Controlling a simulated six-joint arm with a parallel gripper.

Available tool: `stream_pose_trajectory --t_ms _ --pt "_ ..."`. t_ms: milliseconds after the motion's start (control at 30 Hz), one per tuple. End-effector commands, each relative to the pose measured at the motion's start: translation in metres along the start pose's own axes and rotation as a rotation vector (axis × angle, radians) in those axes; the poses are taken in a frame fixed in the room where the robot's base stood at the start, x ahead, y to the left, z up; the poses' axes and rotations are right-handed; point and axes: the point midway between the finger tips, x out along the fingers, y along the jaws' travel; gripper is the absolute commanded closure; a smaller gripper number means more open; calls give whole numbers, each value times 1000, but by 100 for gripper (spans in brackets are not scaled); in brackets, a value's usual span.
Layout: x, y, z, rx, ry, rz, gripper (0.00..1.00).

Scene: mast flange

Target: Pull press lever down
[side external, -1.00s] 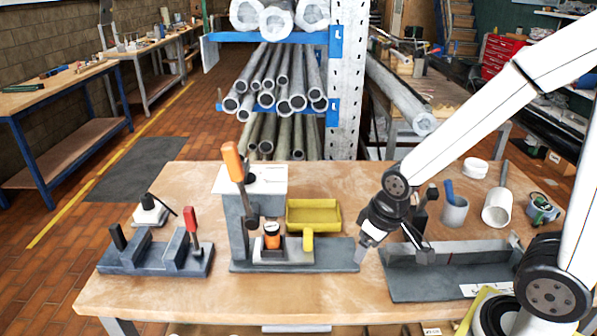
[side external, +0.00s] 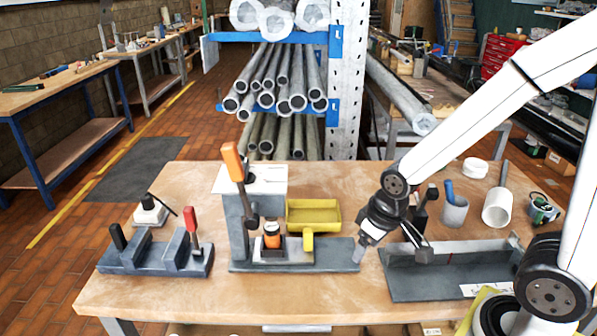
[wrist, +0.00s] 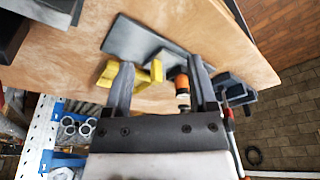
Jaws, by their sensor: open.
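The press (side external: 240,225) stands mid-table on a grey base plate. Its lever (side external: 234,165) has an orange handle and points up, tilted slightly left. A small orange and black part (side external: 271,236) sits on the press base under the ram; it also shows in the wrist view (wrist: 181,84). My gripper (side external: 391,256) is open and empty, to the right of the press, near the right end of its base plate and well apart from the lever. In the wrist view my gripper (wrist: 160,80) has its two fingers spread. The lever is hard to make out there.
A yellow tray (side external: 314,214) lies right of the press. A grey fixture with a red-handled lever (side external: 191,220) stands at left. A grey angled fixture (side external: 450,275) lies below and right of my gripper. The front table edge is clear.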

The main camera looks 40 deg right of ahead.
Motion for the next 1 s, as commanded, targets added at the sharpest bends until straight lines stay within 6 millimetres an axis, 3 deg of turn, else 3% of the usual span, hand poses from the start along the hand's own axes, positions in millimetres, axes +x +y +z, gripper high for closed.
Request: stream_pose_trajectory --t_ms 167,467,700,1000 --pt "-4 -4 -17 -33 -8 -3 26" --pt "-25 -22 -80 -172 -52 -16 26" --pt "-51 -45 -134 -308 -95 -30 26" --pt "-91 -77 -189 -476 -148 -50 26"
